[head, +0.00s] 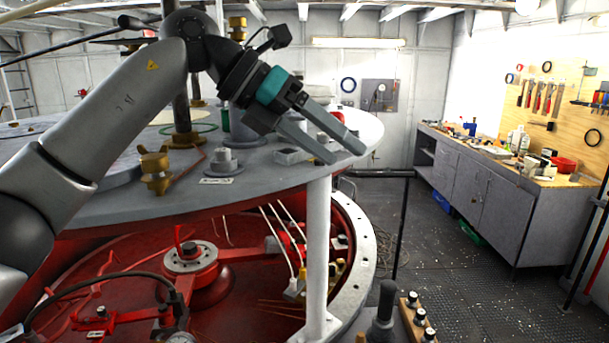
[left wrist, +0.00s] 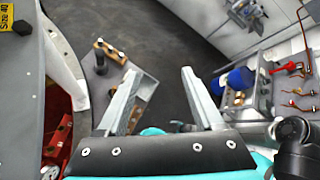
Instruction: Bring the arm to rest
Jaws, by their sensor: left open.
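My left arm (head: 125,105) comes in from the left and reaches up over the round grey deck. Its left gripper (head: 346,154) has a teal band and two long grey fingers. The fingers are apart with nothing between them, and point down to the right near the deck's right rim. In the left wrist view the gripper (left wrist: 159,75) is open, with dark floor beyond the fingertips. I cannot tell how far the fingers are from the deck. My right gripper is not in view.
The round deck (head: 255,182) carries brass fittings (head: 155,170), a small grey box (head: 291,156) and a grey block (head: 223,160). A red machine pit (head: 215,290) lies below. A black railing (head: 404,225) stands at its right. A workbench (head: 490,195) lines the right wall, with open floor between.

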